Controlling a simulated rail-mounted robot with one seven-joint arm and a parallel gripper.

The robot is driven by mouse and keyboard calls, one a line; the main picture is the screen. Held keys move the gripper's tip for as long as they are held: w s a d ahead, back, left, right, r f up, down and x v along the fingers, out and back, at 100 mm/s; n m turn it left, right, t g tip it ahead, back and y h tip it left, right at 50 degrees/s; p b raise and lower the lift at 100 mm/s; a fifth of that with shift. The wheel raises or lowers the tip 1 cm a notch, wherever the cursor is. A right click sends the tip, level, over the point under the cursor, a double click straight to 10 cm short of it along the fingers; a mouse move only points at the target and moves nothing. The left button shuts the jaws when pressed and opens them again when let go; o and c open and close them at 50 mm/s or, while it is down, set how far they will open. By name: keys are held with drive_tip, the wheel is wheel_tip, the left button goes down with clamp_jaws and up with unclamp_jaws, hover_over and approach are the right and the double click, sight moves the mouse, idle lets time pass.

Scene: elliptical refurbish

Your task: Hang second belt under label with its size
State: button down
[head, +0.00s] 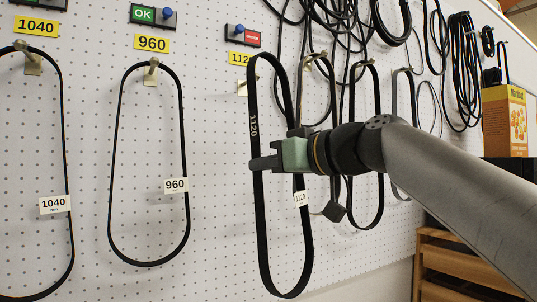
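A black belt (254,122) printed 1120, with a white 1120 tag (301,198), hangs as a long loop at my gripper (264,162). My gripper has its fingers at the belt's left strand, near mid-height, and appears shut on it. The gripper body covers part of the right strand. The yellow 1120 label (240,58) is on the pegboard, partly covered by the belt's top. A brass hook (242,88) shows below that label, just left of the belt's upper loop. The belt's top is above the hook's height; I cannot tell their gap in depth.
Belts tagged 960 (184,213) and 1040 (67,172) hang on hooks under their labels at left. Other belts and black cables (465,70) hang at right, behind my arm. A yellow box (507,122) and wooden shelving (455,262) stand at right.

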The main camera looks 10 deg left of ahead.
drive_tip(key=w+a+f+p, duration=0.2)
drive_tip(key=w+a+p, duration=0.3)
drive_tip(key=p, duration=0.6)
drive_tip(key=shift+w+a+f+p, duration=0.2)
drive_tip(key=shift+w+a+p, duration=0.2)
drive_tip(key=shift+w, duration=0.6)
idle(0.7)
drive_tip(key=shift+f, duration=0.2)
idle(0.6)
